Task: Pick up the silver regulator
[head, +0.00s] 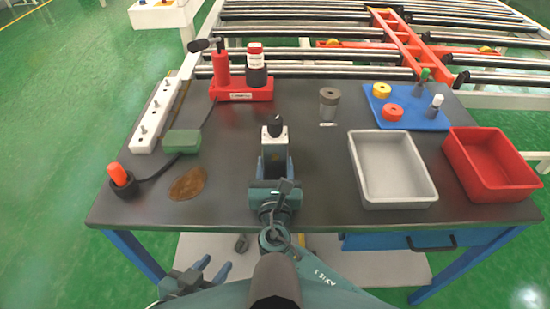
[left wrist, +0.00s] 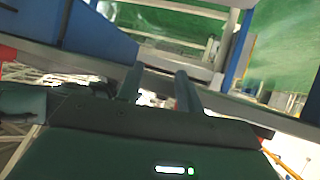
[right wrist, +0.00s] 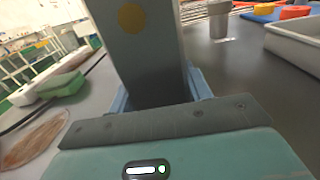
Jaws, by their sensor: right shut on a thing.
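The silver regulator (head: 274,139) appears as a silver-grey box with a black knob on top, upright at the middle of the table. My right gripper (head: 274,173) is shut on its lower part from the near side. In the right wrist view the regulator (right wrist: 145,45) fills the middle, with a yellow round mark on its face. I cannot tell whether its base touches the table. My left gripper (head: 208,271) is open and empty, low in front of the table's near edge; its two fingers (left wrist: 158,88) stand apart in the left wrist view.
A grey tray (head: 367,194) and a red bin (head: 456,152) stand at the right. A dark-capped grey cylinder (head: 329,107) stands behind. A blue mat (head: 412,119) holds small parts. A red stand (head: 243,92), power strip (head: 151,128) and green box (head: 182,142) are back left.

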